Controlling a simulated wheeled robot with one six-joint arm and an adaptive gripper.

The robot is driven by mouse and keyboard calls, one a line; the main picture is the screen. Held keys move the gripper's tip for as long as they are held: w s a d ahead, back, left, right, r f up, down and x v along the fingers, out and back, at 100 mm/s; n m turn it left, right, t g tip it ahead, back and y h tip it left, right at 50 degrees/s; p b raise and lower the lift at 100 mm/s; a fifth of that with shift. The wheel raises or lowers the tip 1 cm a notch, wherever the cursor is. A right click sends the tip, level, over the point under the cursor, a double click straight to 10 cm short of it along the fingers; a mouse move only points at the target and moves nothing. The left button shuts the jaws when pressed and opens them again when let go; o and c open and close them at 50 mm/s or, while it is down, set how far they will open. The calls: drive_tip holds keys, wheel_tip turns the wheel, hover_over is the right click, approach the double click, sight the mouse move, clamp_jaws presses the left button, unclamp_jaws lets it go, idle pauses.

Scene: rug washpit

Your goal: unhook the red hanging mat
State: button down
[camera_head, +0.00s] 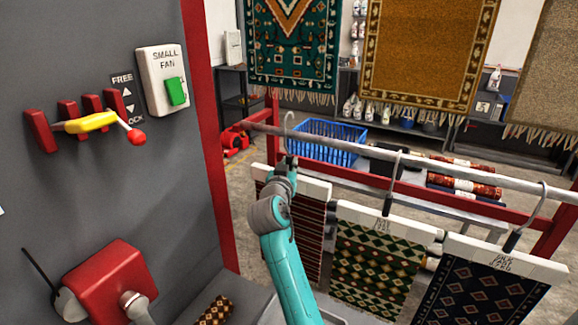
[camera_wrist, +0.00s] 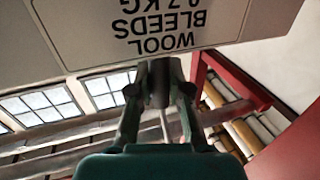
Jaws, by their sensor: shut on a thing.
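The red hanging mat (camera_head: 306,240), striped red and dark, hangs leftmost in the head view from a white hanger bar (camera_head: 318,190). My arm partly covers it. Its metal hook (camera_head: 289,120) curves above the rail (camera_head: 345,146), its top higher over the rail than the other hooks' tops. I cannot tell whether it is fully clear of the rail. My gripper (camera_head: 287,163) is at the base of this hook. In the wrist view my gripper (camera_wrist: 158,88) is shut on the dark hanger neck, under a bar (camera_wrist: 100,35) lettered "WOOL BLEEDS".
A green patterned mat (camera_head: 375,262) and a dark blue mat (camera_head: 480,295) hang to the right on the same rail. A red post (camera_head: 208,130) and grey panel with a yellow lever (camera_head: 92,123) stand left. A blue crate (camera_head: 325,145) is behind the rail.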

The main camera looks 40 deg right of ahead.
drive_tip(key=s+a, duration=0.2)
drive_tip(key=a, duration=0.5)
drive_tip(key=s+a, duration=0.3)
drive_tip(key=a, duration=0.4)
idle(1.4)
drive_tip(key=shift+s, duration=0.1)
idle(0.5)
